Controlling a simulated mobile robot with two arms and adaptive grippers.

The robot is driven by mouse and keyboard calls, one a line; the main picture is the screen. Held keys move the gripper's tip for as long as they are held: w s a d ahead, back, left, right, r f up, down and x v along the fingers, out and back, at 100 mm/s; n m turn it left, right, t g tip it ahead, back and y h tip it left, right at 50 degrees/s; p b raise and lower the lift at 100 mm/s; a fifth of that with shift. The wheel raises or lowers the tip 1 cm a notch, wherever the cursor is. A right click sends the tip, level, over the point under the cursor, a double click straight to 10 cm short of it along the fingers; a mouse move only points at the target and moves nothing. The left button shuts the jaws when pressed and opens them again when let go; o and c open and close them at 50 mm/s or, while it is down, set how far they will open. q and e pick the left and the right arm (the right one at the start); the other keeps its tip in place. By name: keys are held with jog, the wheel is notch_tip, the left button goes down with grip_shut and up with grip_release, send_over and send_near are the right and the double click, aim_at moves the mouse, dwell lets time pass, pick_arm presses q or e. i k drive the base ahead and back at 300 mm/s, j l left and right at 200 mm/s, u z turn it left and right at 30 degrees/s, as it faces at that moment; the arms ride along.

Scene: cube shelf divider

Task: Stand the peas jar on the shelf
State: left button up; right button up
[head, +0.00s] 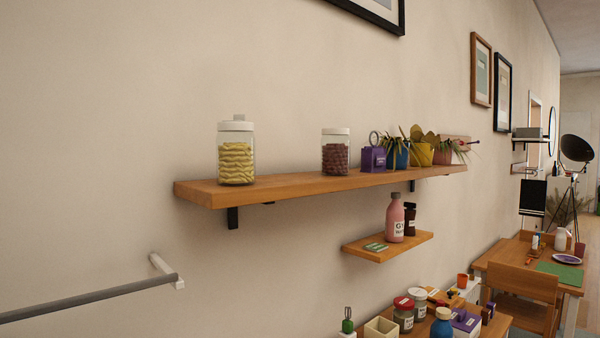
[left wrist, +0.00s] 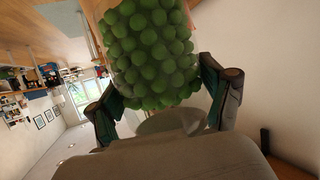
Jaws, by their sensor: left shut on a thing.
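The peas jar (left wrist: 152,50) fills the upper middle of the left wrist view, a clear jar packed with green balls. My left gripper (left wrist: 165,100) is shut on it, with one finger on each side of the jar. The wooden shelf (head: 280,193) runs along the wall in the head view. On it stand a jar of yellow pasta (head: 236,160) near the left end and a jar of dark red beans (head: 335,157) farther right, with bare board between them. Neither gripper nor the peas jar shows in the head view.
A purple box (head: 373,160) and several potted plants (head: 422,152) stand on the shelf's right part. A smaller shelf (head: 395,245) below holds a pink bottle (head: 395,220). A grey rail (head: 90,299) juts from the wall at lower left.

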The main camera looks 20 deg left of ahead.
aim_at(292, 179)
jog(key=i+l+u, duration=0.15)
jog(key=l+u, duration=0.35)
jog(key=i+l+u, duration=0.1)
jog(key=l+u, duration=0.2)
jog(key=u, duration=0.15)
jog(key=l+u, duration=0.5)
